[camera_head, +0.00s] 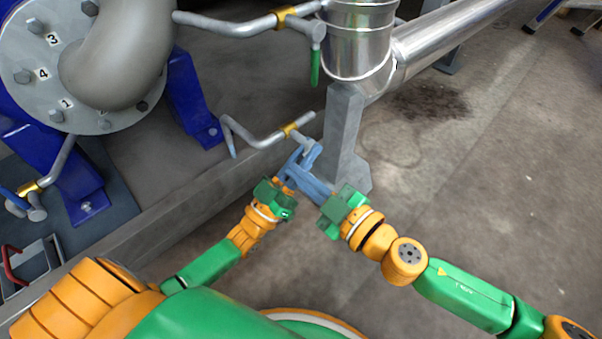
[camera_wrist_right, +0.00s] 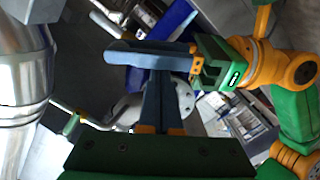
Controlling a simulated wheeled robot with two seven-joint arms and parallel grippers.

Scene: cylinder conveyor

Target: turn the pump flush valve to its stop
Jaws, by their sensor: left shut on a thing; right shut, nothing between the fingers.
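The flush valve (camera_head: 306,144) sits at the end of a thin bent grey pipe with a brass-coloured fitting (camera_head: 289,130), left of the grey post. My left gripper (camera_head: 308,156) is at the valve, shut on its handle, which the fingers hide. In the right wrist view, the left gripper's blue-grey fingers (camera_wrist_right: 135,52) lie together across the upper middle. My right gripper (camera_head: 294,172) is shut and empty, just below the valve, its fingers close to or crossing the left ones. In its wrist view, the right gripper's fingers (camera_wrist_right: 156,88) point up to the left fingers; I cannot tell whether they touch.
A grey post (camera_head: 344,135) stands right beside the valve under a shiny metal pipe (camera_head: 360,40). A green-handled valve (camera_head: 316,66) is above, a blue-handled valve (camera_head: 30,200) at far left. A flanged pump (camera_head: 45,95) stands upper left. The floor at right is open.

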